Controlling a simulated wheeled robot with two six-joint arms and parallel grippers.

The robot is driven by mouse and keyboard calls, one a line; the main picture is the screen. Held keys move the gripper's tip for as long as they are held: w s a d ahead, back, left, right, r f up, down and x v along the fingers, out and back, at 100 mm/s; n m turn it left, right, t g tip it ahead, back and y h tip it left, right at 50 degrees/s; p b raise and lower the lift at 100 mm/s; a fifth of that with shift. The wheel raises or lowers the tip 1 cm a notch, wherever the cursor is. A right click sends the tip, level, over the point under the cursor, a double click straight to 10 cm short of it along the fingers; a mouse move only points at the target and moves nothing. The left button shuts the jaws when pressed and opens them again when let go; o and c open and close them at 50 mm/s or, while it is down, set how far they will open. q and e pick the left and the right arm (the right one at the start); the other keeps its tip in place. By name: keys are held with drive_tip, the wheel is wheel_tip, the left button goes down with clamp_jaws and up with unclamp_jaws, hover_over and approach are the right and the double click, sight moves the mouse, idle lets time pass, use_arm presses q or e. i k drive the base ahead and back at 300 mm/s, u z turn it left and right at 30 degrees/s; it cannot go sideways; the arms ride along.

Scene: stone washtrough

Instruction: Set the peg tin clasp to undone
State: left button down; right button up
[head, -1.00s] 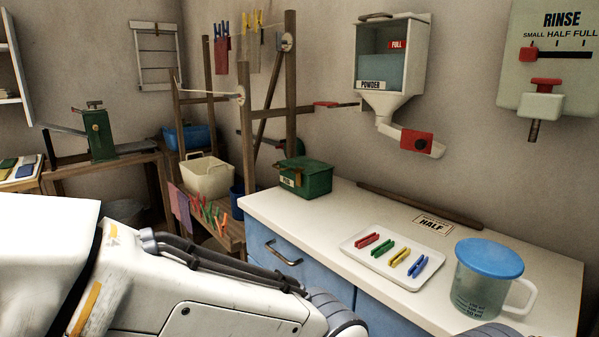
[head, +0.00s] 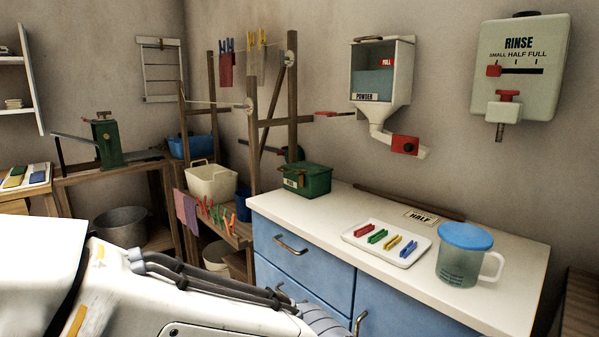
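The peg tin (head: 306,180) is a green box with a small pale label and a brass-coloured clasp (head: 301,179) on its front left face. It stands at the far left end of the white counter, with its lid down. The clasp is too small to tell whether it is done up or undone. A white arm of mine crosses the lower left of the head view, in front of the blue drawers. Neither of my grippers shows in the view.
On the white counter (head: 345,262) stand a tray (head: 364,247) with several coloured pegs and a blue-lidded jug (head: 463,262). A HALF card (head: 421,217) lies behind the tray. A wooden drying frame (head: 293,120) stands left of the tin. A powder dispenser (head: 398,85) hangs above.

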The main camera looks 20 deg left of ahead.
sight(301, 173)
drive_tip(key=k, duration=0.95)
drive_tip(key=u, duration=0.4)
drive_tip(key=i, duration=0.4)
drive_tip(key=u, duration=0.8)
drive_tip(key=i, duration=1.2)
drive_tip(key=z, duration=0.9)
drive_tip(key=i, duration=0.45)
drive_tip(key=z, duration=0.55)
